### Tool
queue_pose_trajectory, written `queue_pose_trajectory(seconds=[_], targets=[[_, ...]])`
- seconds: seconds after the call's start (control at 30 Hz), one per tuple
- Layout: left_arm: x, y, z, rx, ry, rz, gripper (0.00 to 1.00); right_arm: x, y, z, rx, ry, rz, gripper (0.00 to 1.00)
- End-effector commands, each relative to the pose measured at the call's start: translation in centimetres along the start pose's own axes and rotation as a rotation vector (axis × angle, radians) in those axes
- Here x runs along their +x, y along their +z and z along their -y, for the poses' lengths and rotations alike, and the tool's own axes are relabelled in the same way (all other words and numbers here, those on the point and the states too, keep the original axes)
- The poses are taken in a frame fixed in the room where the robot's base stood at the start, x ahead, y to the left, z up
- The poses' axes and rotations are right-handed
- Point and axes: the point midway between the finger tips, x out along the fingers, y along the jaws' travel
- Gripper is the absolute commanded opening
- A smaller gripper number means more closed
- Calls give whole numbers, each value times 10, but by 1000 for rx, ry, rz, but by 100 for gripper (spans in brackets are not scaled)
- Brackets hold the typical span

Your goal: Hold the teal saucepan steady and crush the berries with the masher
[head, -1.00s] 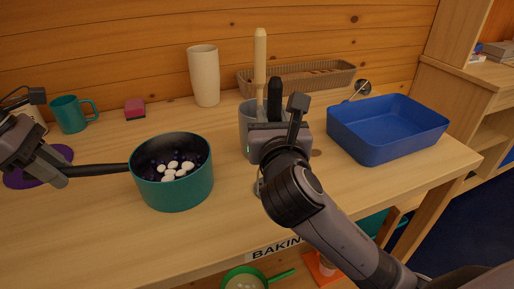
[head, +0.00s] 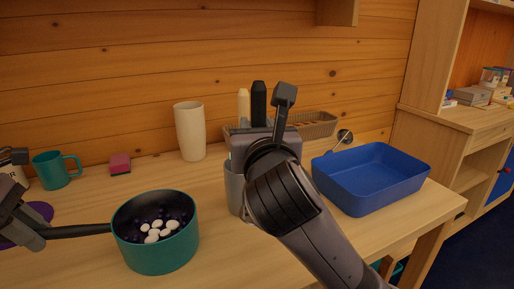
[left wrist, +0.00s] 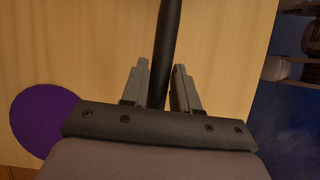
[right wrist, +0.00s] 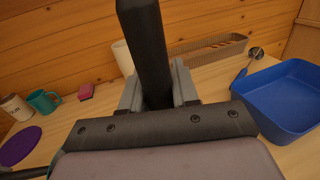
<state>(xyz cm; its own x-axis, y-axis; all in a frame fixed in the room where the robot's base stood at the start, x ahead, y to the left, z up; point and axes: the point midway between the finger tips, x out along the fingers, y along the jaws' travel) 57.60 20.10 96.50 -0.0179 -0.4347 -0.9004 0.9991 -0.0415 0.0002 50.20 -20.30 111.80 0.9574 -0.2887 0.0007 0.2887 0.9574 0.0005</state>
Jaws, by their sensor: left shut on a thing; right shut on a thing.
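The teal saucepan (head: 160,252) stands upright on the wooden table, with dark purple berries and several white pieces (head: 160,230) inside. Its black handle (head: 80,230) points left. My left gripper (head: 28,232) is shut on that handle, which also passes between the fingers in the left wrist view (left wrist: 163,60). My right gripper (right wrist: 158,85) is shut on a thick black handle (right wrist: 146,45), which I take to be the masher's. In the head view this handle (head: 258,100) rises above my right gripper, at the grey crock (head: 234,188). Its lower end is hidden.
A light wooden handle (head: 243,105) stands beside the black one. A cream cup (head: 190,130), a wicker basket (head: 318,126) and a pink sponge (head: 120,163) are at the back. A blue tub (head: 370,185) is right, a teal mug (head: 52,170) left. Table between saucepan and crock is clear.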

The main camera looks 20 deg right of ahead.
Motion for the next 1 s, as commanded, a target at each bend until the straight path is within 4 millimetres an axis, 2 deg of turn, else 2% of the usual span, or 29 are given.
queue_pose_trajectory(seconds=[0.07,0.17,0.27,0.5,0.63,0.8,1.0], targets=[[1,1,0,1,-1,1,0,1,7,-4,0,9,3,0],[1,1,0,1,-1,1,0,7,13,-22,-3,51,4,0],[0,1,0,1,-1,1,0,14,20,-55,-5,129,7,0],[1,1,0,1,-1,1,0,25,35,-150,-6,353,9,0],[1,1,0,1,-1,1,0,25,40,-186,-3,439,6,0],[1,0,0,1,-1,1,0,24,42,-208,-1,494,2,0],[1,0,0,1,-1,1,0,24,32,-212,0,503,-2,0]])
